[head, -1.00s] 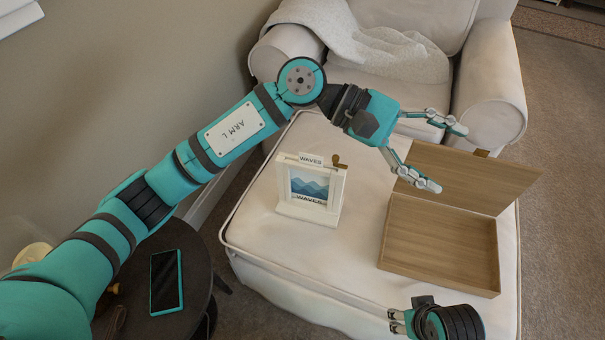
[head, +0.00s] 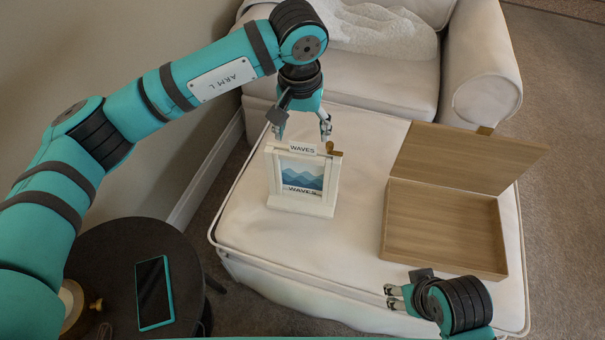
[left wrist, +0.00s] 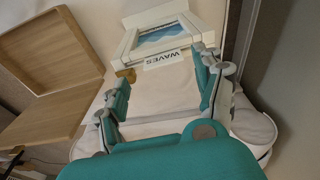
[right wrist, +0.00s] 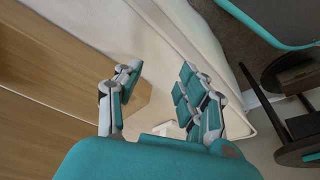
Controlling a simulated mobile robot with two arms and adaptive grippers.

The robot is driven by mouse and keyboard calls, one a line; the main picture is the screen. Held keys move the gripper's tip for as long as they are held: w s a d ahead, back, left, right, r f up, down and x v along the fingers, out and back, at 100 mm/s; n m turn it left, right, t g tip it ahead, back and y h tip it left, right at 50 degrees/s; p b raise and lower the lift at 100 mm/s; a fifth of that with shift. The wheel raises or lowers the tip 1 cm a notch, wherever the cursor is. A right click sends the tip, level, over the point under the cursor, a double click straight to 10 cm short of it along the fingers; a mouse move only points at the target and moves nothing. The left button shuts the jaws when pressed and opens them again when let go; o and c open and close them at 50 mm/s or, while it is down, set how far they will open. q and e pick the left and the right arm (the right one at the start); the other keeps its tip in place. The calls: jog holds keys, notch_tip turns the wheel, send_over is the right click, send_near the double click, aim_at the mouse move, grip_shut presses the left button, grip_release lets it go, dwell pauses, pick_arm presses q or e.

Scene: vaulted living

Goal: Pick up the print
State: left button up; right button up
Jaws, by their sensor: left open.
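The print (head: 301,174), a picture of blue waves labelled WAVES, sits in a white upright frame stand (head: 300,208) on the ottoman. A small WAVES plate and a brown knob (head: 333,149) are at the stand's top. My left gripper (head: 299,132) is open just behind and above the stand's top edge, fingers pointing down. In the left wrist view the stand (left wrist: 163,38) shows beyond its open fingers, with nothing between them. My right gripper (head: 393,297) is low at the ottoman's front; in the right wrist view its fingers (right wrist: 155,95) are apart and empty.
An open wooden box (head: 442,228) with its lid raised lies on the ottoman (head: 350,245), right of the stand. An armchair (head: 390,75) stands behind. A dark round side table (head: 110,260) at lower left holds a teal-edged tablet (head: 154,292).

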aim_at(303, 148)
pick_arm(q)
jog(key=shift+w+f, duration=0.15)
jog(key=shift+f, duration=0.75)
pick_arm(e)
jog(key=shift+w+a+r+t, duration=0.15)
jog(key=shift+w+t, duration=0.1)
jog(key=shift+w, duration=0.25)
jog(key=shift+w+a+r+t, duration=0.15)
jog(key=shift+w+t, duration=0.1)
jog(key=shift+w, duration=0.25)
pick_arm(q)
jog(key=f, duration=0.1)
jog(key=f+b, duration=0.1)
jog(key=f, duration=0.1)
jog(key=w+f, duration=0.1)
jog(key=f, duration=0.1)
jog(key=shift+w+f, duration=0.15)
jog(key=shift+f, duration=0.05)
jog(key=c, duration=0.8)
pick_arm(e)
jog(key=w+t, duration=0.1)
jog(key=w+a+r+t, duration=0.1)
jog(key=w, duration=0.1)
jog(key=w+t+y, duration=0.1)
jog(key=w, duration=0.1)
jog(key=shift+a+r, duration=0.35)
